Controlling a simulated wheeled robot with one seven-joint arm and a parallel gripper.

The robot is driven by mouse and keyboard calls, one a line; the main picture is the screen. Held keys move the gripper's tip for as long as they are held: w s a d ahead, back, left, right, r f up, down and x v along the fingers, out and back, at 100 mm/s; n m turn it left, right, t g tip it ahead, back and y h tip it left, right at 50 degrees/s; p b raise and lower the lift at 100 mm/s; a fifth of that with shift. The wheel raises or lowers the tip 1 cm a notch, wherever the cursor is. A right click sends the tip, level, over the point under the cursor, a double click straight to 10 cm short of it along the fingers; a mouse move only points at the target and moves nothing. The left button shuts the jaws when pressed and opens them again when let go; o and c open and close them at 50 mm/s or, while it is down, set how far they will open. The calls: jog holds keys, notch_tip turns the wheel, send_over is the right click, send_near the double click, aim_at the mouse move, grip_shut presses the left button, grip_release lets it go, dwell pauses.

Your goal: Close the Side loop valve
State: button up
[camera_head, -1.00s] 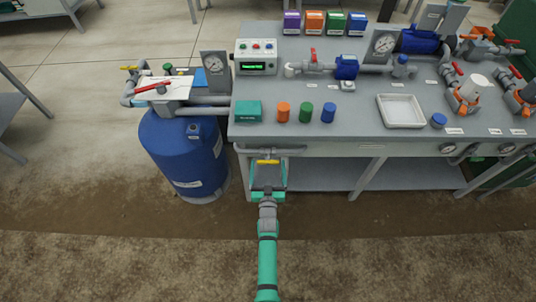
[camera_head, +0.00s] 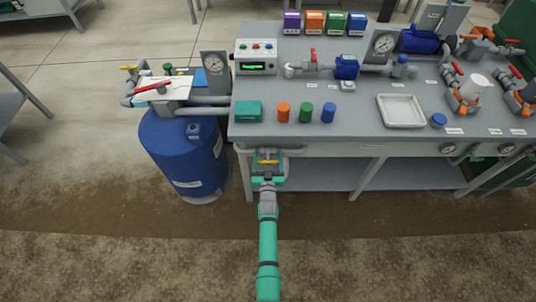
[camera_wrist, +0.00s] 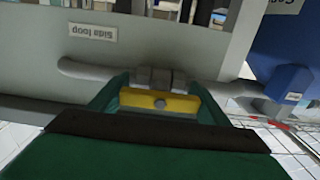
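The Side loop valve has a yellow handle (camera_head: 268,161) on a grey pipe (camera_head: 292,151) along the bench's front side. The handle lies level, in line with the pipe. It also shows in the wrist view (camera_wrist: 160,102), below a label reading "Side loop" upside down (camera_wrist: 93,33). My gripper (camera_head: 267,173) is at the valve, its green fingers on either side of the handle's two ends. The fingers are spread wide. Whether they touch the handle ends cannot be made out. The grey valve body (camera_wrist: 160,78) shows behind the handle.
A blue tank (camera_head: 185,155) stands left of the bench, close to my gripper. The grey bench (camera_head: 375,130) above carries orange, green and blue caps, a white tray (camera_head: 403,124) and pipework with red handles. The floor in front is clear.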

jog(key=shift+m, duration=0.3)
jog(key=m, duration=0.3)
jog(key=shift+m, duration=0.4)
jog(key=m, duration=0.4)
jog(key=shift+m, duration=0.3)
jog(key=m, duration=0.4)
jog(key=shift+f, duration=0.1)
jog(key=shift+m, duration=2.5)
jog(key=shift+s+f, duration=0.1)
jog(key=o, duration=1.1)
jog(key=shift+c, duration=0.2)
